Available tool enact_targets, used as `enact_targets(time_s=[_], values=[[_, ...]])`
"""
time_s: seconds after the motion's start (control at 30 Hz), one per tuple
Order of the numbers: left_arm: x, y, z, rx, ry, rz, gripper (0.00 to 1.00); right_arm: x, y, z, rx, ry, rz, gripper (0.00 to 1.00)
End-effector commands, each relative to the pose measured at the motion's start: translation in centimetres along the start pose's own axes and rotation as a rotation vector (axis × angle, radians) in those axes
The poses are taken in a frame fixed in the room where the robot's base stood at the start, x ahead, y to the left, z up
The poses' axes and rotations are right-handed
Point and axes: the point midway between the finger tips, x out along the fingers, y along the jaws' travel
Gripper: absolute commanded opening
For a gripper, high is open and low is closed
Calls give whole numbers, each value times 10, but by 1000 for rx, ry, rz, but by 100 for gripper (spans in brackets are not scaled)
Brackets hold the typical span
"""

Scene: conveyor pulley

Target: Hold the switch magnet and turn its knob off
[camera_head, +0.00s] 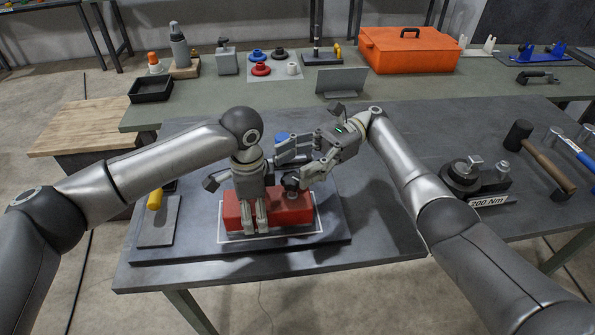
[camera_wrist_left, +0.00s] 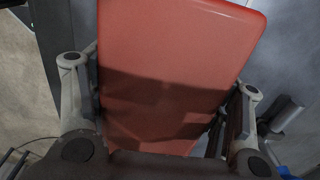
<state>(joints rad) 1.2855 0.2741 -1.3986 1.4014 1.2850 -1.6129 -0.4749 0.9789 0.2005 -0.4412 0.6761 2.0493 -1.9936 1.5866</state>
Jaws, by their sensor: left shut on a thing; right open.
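The switch magnet (camera_head: 292,210) is a red block lying inside a white outline on a dark plate. My left gripper (camera_head: 255,220) reaches down over its left half and is shut on it. In the left wrist view the red body (camera_wrist_left: 170,60) fills the space between the two fingers. A dark knob (camera_head: 291,184) stands on the right half of the block. My right gripper (camera_head: 292,164) is open, coming from the upper right with its fingers pointing left, close to the knob. Whether it touches the knob cannot be told; its fingers partly overlap that area.
A small grey plate (camera_head: 159,222) with a yellow-handled piece (camera_head: 155,199) lies left of the magnet. A blue part (camera_head: 282,138) shows behind my right gripper. A torque tool marked 200 Nm (camera_head: 490,201) and a mallet (camera_head: 540,155) lie at right. The front table edge is clear.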

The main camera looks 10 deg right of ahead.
Motion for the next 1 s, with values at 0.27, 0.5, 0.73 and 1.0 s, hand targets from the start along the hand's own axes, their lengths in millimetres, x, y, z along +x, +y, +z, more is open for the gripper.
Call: enact_targets(time_s=[0.27,0.5,0.73,1.0], values=[[0,0,0,-1,2,0,27,0,0,50,-2,1,0,60],[0,-1,0,-2,1,-1,27,0,0,64,1,1,-1,60],[0,-1,1,-2,0,-1,27,0,0,64,1,1,-1,60],[0,-1,1,-2,0,-1,27,5,5,58,-157,-56,-30,60]])
